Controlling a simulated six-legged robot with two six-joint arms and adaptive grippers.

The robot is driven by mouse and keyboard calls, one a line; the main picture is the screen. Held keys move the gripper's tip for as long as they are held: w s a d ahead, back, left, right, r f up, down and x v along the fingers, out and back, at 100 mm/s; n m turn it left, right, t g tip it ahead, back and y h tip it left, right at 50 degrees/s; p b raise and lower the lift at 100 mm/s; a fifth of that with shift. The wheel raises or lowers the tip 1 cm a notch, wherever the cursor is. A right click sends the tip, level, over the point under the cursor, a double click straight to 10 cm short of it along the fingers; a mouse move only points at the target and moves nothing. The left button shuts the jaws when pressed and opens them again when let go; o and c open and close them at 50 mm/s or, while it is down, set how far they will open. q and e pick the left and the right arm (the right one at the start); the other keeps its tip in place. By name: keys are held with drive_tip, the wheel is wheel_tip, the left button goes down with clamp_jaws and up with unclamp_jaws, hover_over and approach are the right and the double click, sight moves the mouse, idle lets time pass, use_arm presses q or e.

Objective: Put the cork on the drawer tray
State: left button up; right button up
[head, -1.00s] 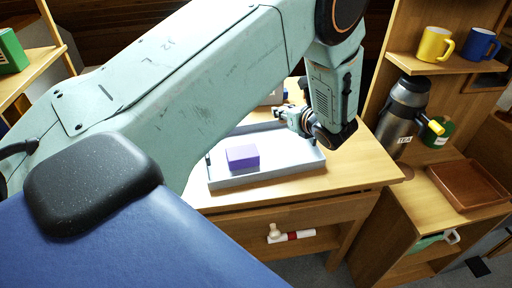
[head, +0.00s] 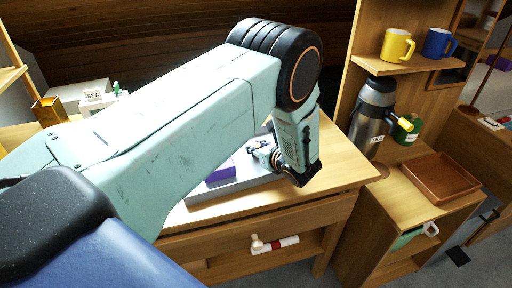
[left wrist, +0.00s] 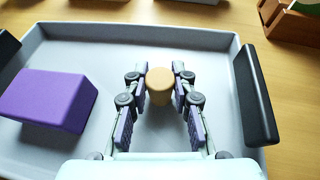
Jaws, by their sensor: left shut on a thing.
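The cork (left wrist: 160,86) is a small tan cylinder, upright between the fingers of my left gripper (left wrist: 161,80) in the left wrist view. The gripper is shut on it. They are over the grey tray; whether the cork touches its floor I cannot tell. The tray (left wrist: 215,42) has low walls and black handles. In the head view, my left gripper (head: 258,150) is at the tray (head: 205,193) on the wooden table, and my arm hides much of the tray. Which tray is the drawer tray is not marked. My right gripper is not in view.
A purple block (left wrist: 48,98) lies in the tray, left of the gripper. A brown tray (head: 440,174) sits on a cabinet at right. A red and white item (head: 280,243) lies in the table's lower compartment.

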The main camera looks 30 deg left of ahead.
use_arm(q)
drive_tip(key=shift+w, duration=0.15)
drive_tip(key=o, duration=0.4)
drive_tip(key=shift+c, duration=0.2)
drive_tip(key=o, duration=0.4)
drive_tip(key=shift+r, duration=0.15)
drive_tip(key=p+v, duration=0.5)
drive_tip(key=v, duration=0.5)
drive_tip(key=shift+d+r, duration=0.15)
drive_tip(key=shift+d, duration=0.1)
drive_tip(key=shift+s+d+r+p, duration=0.2)
drive_tip(key=shift+s+d+p, duration=0.25)
drive_tip(key=shift+s+d, duration=0.1)
drive_tip(key=shift+f, duration=0.1)
